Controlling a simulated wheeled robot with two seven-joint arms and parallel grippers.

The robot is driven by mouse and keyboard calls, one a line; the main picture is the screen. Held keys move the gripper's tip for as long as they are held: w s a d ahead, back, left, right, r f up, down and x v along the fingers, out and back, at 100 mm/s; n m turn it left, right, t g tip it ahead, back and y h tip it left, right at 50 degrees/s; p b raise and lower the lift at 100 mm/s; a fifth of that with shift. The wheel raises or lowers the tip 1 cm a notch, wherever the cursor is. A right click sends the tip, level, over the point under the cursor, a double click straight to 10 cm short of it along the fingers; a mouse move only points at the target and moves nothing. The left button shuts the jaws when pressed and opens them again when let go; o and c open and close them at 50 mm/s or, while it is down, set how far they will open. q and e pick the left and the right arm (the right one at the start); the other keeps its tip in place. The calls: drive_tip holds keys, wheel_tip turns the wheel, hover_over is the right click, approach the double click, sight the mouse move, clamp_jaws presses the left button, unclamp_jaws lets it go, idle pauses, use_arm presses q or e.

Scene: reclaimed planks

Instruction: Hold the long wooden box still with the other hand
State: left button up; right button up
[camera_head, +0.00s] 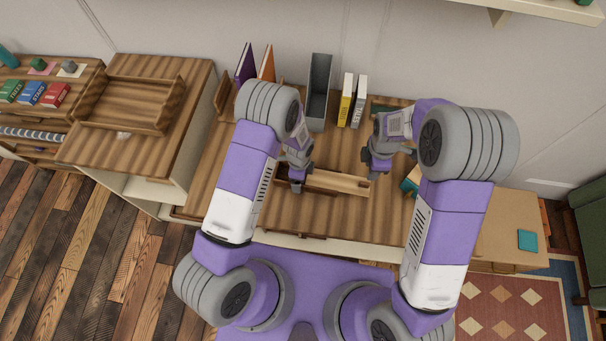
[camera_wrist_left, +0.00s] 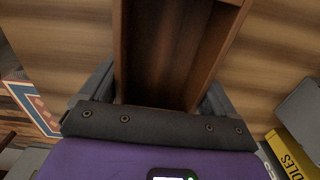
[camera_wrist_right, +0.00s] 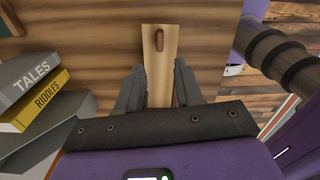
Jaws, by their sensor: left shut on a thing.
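The long wooden box (camera_head: 335,191) lies on the plank-topped table, with a pale wooden strip (camera_head: 342,181) along its right part. My left gripper (camera_head: 297,182) is shut on the box at its left end. In the left wrist view the dark brown box (camera_wrist_left: 175,50) runs between the fingers, its walls rising either side of a shadowed channel. My right gripper (camera_head: 376,172) is open near the right end.
A grey upright holder (camera_head: 319,92), a yellow book (camera_head: 346,104) and a grey book (camera_head: 359,104) stand at the back of the table. Purple and orange books stand at back left. A wooden tray (camera_head: 128,127) sits on the left cabinet. The table front is clear.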

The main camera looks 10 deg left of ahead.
clamp_jaws()
drive_tip(key=d+m+g+y, duration=0.15)
drive_tip(key=d+m, duration=0.45)
drive_tip(key=m, duration=1.1)
drive_tip(key=m+t+y, duration=0.2)
drive_tip(key=m+y, duration=0.1)
drive_tip(key=m, duration=1.8)
hover_over(369, 188)
drive_tip(key=d, duration=0.2)
drive_tip(key=shift+g, duration=0.25)
drive_tip(key=shift+d+f, duration=0.1)
drive_tip(key=shift+f, duration=4.2)
